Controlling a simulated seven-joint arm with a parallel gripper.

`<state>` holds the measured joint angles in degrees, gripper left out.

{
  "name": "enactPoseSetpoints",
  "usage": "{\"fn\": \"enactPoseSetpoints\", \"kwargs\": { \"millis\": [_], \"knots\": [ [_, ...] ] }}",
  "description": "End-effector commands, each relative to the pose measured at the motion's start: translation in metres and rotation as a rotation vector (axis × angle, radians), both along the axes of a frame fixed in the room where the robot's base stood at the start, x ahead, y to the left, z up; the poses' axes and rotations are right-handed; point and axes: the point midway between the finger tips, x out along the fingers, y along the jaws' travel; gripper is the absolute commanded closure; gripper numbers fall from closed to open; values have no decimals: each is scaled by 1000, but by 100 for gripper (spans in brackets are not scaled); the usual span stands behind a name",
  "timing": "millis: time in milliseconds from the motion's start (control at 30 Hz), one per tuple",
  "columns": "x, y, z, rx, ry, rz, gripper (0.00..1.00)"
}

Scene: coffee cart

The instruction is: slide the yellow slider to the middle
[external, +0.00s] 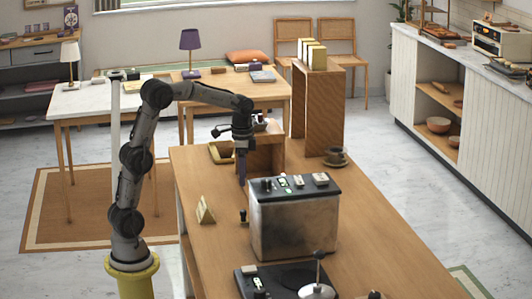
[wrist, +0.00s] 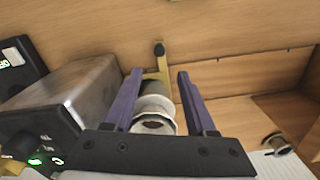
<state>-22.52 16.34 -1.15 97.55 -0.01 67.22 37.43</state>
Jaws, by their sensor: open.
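My gripper (external: 241,183) points down above the wooden counter, to the left of and behind the metal machine in the external view. In the wrist view its two purple fingers (wrist: 159,88) are spread apart. A narrow yellow piece (wrist: 163,66) with a black knob (wrist: 159,48) shows beyond and between the fingers; it may be the slider. Its lower end is hidden behind a dark and white round object (wrist: 154,110) between the fingers. I cannot tell whether the fingers touch that object. A small black knob (external: 243,214) stands left of the machine in the external view.
The metal machine (external: 292,222) with a black control top stands close by; it is at left in the wrist view (wrist: 88,88). The counter's left front is mostly clear.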

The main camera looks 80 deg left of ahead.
Motion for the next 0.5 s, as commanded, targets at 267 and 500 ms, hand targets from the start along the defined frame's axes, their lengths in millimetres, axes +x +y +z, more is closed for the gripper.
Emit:
{"fn": "enactPoseSetpoints", "kwargs": {
  "millis": [267, 500],
  "knots": [
    [-2, -1, -50, -3, 6, -1, 44],
    [-1, -1, -96, -3, 6, -1, 44]
  ]
}}
